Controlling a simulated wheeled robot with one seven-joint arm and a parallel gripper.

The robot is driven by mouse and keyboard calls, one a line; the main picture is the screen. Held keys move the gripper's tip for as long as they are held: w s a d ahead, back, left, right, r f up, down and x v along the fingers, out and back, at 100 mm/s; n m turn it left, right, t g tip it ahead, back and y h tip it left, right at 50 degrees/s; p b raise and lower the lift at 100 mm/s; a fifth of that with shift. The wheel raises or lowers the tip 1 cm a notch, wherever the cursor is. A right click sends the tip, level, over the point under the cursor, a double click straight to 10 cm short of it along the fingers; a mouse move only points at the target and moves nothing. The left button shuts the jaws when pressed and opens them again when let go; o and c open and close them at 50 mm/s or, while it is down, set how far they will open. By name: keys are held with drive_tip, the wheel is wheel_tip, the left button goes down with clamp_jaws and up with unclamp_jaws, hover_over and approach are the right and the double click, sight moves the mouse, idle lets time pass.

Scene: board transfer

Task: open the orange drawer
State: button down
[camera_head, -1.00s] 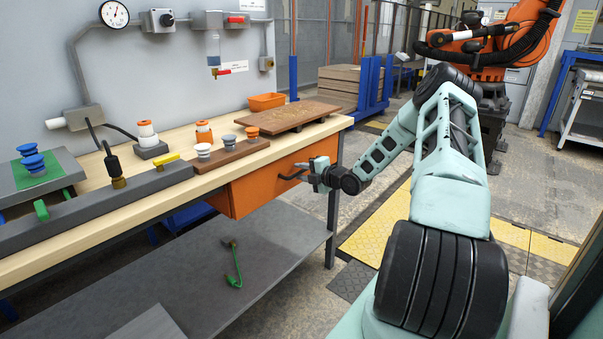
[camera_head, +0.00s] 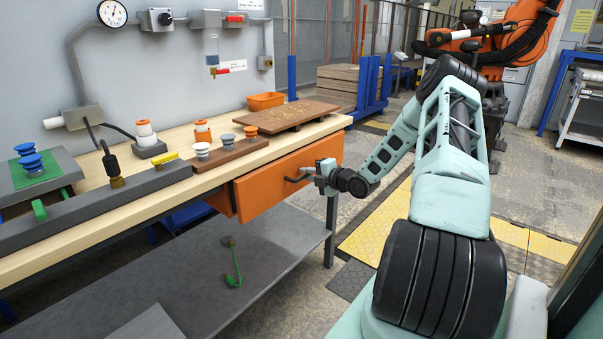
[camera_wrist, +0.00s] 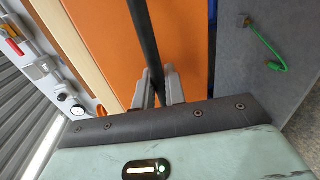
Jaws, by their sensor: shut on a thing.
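My gripper (camera_head: 318,176) is at the handle. In the wrist view the fingers of my gripper (camera_wrist: 156,90) are shut on the dark handle bar (camera_wrist: 144,40), with the orange drawer front (camera_wrist: 115,45) behind it. The drawer's inside is hidden from both views.
The bench top (camera_head: 120,211) holds a brown board (camera_head: 232,154) with knobs, a larger board (camera_head: 287,116) and an orange bin (camera_head: 265,101). A bench leg (camera_head: 331,225) stands below the gripper.

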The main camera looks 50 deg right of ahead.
drive_tip(key=f+b+v, duration=0.1)
drive_tip(key=f+v, duration=0.2)
drive_tip(key=v, duration=1.1)
drive_tip(key=s+f+b+v, duration=0.1)
drive_tip(key=f+v, duration=0.2)
drive_tip(key=v, duration=1.1)
drive_tip(key=shift+s+b, duration=0.4)
drive_tip(key=shift+s, duration=0.1)
drive_tip(key=shift+r, duration=0.1)
drive_tip(key=c, duration=1.6)
unclamp_jaws()
drive_tip(key=shift+o, duration=0.2)
drive_tip(key=v, duration=1.7)
drive_tip(key=shift+s, duration=0.2)
